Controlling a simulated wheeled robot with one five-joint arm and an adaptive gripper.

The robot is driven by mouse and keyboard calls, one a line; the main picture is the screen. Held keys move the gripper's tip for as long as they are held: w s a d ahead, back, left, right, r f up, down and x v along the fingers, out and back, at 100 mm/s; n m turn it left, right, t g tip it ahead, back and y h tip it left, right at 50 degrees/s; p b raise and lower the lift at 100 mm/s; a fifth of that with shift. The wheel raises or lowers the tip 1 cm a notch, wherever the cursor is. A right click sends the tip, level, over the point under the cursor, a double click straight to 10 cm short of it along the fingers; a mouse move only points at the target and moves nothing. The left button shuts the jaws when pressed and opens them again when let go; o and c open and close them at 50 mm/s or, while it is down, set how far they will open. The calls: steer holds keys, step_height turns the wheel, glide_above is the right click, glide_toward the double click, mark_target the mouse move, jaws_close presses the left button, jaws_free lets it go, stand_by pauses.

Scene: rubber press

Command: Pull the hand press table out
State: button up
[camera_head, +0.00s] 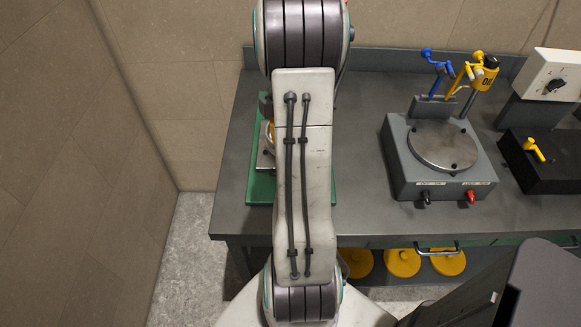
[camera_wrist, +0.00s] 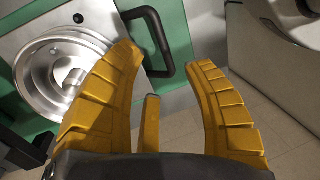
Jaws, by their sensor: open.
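In the wrist view a dark U-shaped handle (camera_wrist: 163,42) sticks out from the edge of a pale metal plate, which I take to be the hand press table (camera_wrist: 92,14). A round silver mould (camera_wrist: 62,72) sits on the plate, with green surface around it. My gripper (camera_wrist: 168,55) is open, with two curved yellow fingers. In the picture the handle's outer bar lies between the fingertips, nearer the left one. I cannot tell whether they touch. In the head view my arm hides the gripper and most of the press on its green base (camera_head: 260,185).
On the grey workbench (camera_head: 365,215), a grey device with a round plate (camera_head: 440,145) stands right of my arm. A black box (camera_head: 550,160) and a white control box (camera_head: 550,85) are farther right. Yellow round things (camera_head: 403,262) sit below. A wall (camera_head: 60,150) is left.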

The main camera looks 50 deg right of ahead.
steer(key=shift+f+n, duration=0.1)
steer(key=shift+n, duration=0.2)
steer(key=p+x, duration=0.4)
steer(key=shift+x, duration=1.6)
jaws_close()
steer(key=shift+a+f, duration=0.1)
